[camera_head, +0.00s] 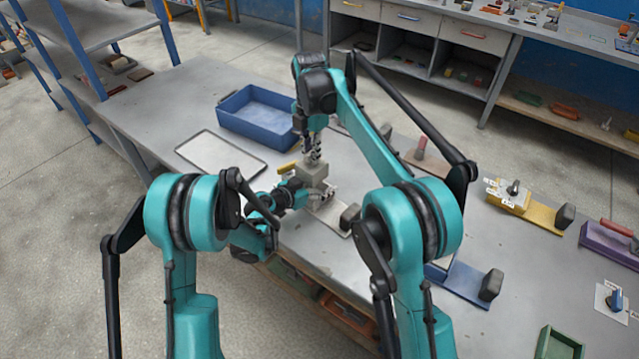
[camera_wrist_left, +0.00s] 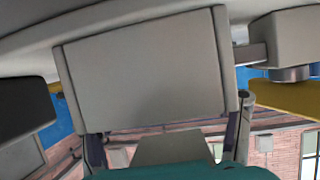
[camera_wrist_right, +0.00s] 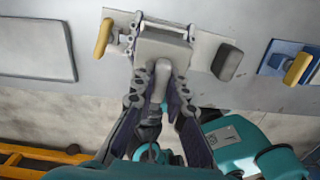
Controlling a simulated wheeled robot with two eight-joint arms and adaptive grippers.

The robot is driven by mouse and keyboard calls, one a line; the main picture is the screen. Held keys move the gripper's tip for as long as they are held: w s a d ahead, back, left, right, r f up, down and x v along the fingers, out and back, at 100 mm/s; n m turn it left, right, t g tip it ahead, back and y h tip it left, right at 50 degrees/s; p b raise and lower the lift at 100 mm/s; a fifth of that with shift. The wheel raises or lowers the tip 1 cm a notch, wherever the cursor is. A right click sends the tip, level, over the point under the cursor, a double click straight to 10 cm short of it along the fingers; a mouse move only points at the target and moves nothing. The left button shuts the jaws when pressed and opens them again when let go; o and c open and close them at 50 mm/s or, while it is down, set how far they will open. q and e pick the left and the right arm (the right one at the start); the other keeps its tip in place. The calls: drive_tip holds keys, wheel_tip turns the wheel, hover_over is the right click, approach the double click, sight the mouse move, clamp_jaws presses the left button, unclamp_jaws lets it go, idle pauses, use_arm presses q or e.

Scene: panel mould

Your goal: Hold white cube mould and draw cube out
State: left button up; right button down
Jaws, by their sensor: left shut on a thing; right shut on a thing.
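The white cube mould, a pale grey block (camera_head: 314,172), stands on a light base plate (camera_head: 328,214) near the bench's front edge. My left gripper (camera_head: 300,190) comes in low from the left and is shut on the block. In the left wrist view the block's flat face (camera_wrist_left: 145,75) fills the space between the fingers. My right gripper (camera_head: 312,156) points down from above, shut on a grey stem (camera_wrist_right: 160,82) at the block's top. In the right wrist view the block (camera_wrist_right: 163,50) lies just beyond the fingers. I cannot tell cube from mould; the inside is hidden.
The base plate has a yellow handle (camera_head: 287,168) and a dark knob (camera_head: 350,214). A blue tray (camera_head: 256,117) and a flat white-topped panel (camera_head: 220,154) lie behind to the left. Other panels, yellow (camera_head: 530,204) and purple (camera_head: 606,240), stand to the right.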

use_arm(q)
drive_tip(key=o, duration=1.5)
drive_tip(key=shift+o, duration=0.2)
drive_tip(key=v, duration=1.1)
drive_tip(key=shift+a, duration=0.1)
drive_tip(key=shift+s+a+r, duration=0.2)
drive_tip(key=shift+s+a, duration=0.05)
drive_tip(key=shift+s, duration=0.1)
